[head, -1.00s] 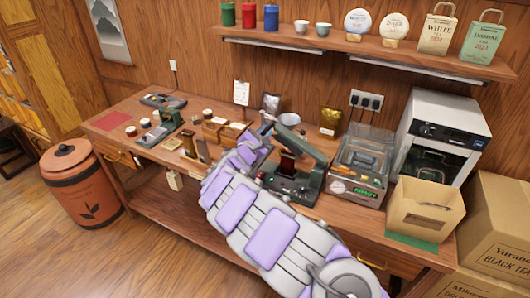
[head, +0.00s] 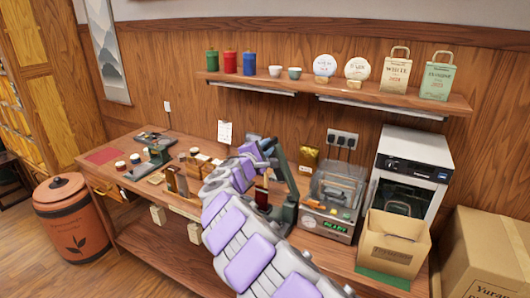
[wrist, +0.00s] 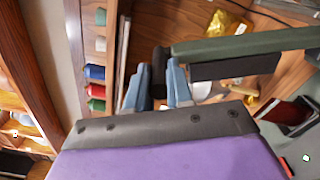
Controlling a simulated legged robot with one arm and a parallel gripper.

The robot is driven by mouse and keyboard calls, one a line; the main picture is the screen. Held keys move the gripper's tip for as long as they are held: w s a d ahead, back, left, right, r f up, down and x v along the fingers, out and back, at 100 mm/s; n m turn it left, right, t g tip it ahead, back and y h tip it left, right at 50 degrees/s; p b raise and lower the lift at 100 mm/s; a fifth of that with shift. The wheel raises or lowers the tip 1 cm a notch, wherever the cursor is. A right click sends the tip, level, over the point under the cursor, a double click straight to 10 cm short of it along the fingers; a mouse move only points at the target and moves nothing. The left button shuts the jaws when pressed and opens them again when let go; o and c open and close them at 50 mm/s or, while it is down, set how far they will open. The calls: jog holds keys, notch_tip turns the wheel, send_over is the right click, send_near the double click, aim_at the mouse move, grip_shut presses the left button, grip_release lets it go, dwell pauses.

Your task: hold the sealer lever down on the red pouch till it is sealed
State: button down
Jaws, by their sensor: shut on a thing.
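The sealer (head: 284,213) is a dark green machine on the bench, partly behind my arm. Its green lever (head: 285,172) is raised, standing clear of the base; it also shows in the wrist view (wrist: 240,46) with a dark bar under it. My gripper (wrist: 157,88) is shut on the black grip (wrist: 159,62) at the lever's end, one blue-grey finger on each side. In the head view my gripper (head: 263,145) is small and partly hidden. The red pouch (wrist: 284,124) is in the sealer below the lever; only a dark red part shows in the head view (head: 262,193).
Right of the sealer stand a clear-lidded machine (head: 333,200) with a green display and an open cardboard box (head: 393,247). A gold pouch (head: 308,158) is behind. A shelf (head: 330,92) hangs above. The left bench holds small items.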

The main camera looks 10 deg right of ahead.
jog(key=shift+s+d+r, duration=0.15)
jog(key=shift+s+d, duration=0.2)
jog(key=shift+d, duration=0.15)
jog(key=shift+a, duration=0.1)
jog(key=c, duration=1)
grip_release()
jog(key=shift+a, duration=0.1)
jog(key=shift+p+v, duration=1.35)
jog(key=shift+v, duration=7.25)
